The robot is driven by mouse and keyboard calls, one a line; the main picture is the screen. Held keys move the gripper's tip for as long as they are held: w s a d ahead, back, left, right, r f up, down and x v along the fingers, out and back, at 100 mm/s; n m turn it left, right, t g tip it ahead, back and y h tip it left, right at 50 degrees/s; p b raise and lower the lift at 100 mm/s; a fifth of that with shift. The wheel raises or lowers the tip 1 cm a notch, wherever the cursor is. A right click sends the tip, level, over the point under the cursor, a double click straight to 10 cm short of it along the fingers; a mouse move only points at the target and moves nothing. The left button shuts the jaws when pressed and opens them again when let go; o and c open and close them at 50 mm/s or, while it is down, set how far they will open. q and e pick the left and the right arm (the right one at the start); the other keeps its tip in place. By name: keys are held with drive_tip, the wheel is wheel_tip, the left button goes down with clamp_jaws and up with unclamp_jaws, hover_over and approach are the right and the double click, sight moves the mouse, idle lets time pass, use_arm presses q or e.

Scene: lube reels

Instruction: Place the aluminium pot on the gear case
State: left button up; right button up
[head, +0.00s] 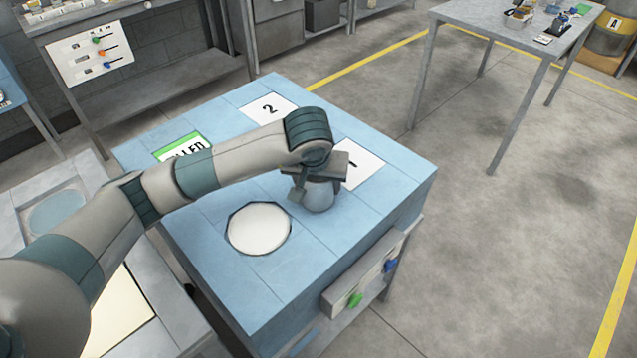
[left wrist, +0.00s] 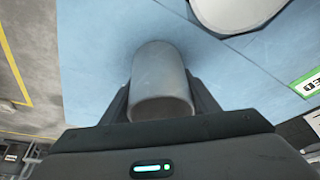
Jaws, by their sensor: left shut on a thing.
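The aluminium pot (head: 318,198) is a small grey cylinder over the blue tabletop, in front of the card at the right. My left gripper (head: 318,187) points down and is shut on it. In the left wrist view the pot (left wrist: 160,72) stands between the two fingers of the left gripper (left wrist: 160,97). I cannot tell whether its base touches the table. A white round disc (head: 258,229) with a dark rim lies left of the pot; it also shows in the left wrist view (left wrist: 238,10). I cannot tell which thing is the gear case. My right gripper is out of view.
The blue table (head: 270,290) carries a card marked 2 (head: 268,108), a card (head: 362,166) beside the pot and a green-edged card (head: 180,146), both partly covered by my arm. A grey bench (head: 88,165) stands at left. The table's front is clear.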

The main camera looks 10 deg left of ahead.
use_arm(q)
drive_tip(key=o, duration=1)
drive_tip(key=shift+c, duration=0.2)
drive_tip(key=shift+o, duration=0.7)
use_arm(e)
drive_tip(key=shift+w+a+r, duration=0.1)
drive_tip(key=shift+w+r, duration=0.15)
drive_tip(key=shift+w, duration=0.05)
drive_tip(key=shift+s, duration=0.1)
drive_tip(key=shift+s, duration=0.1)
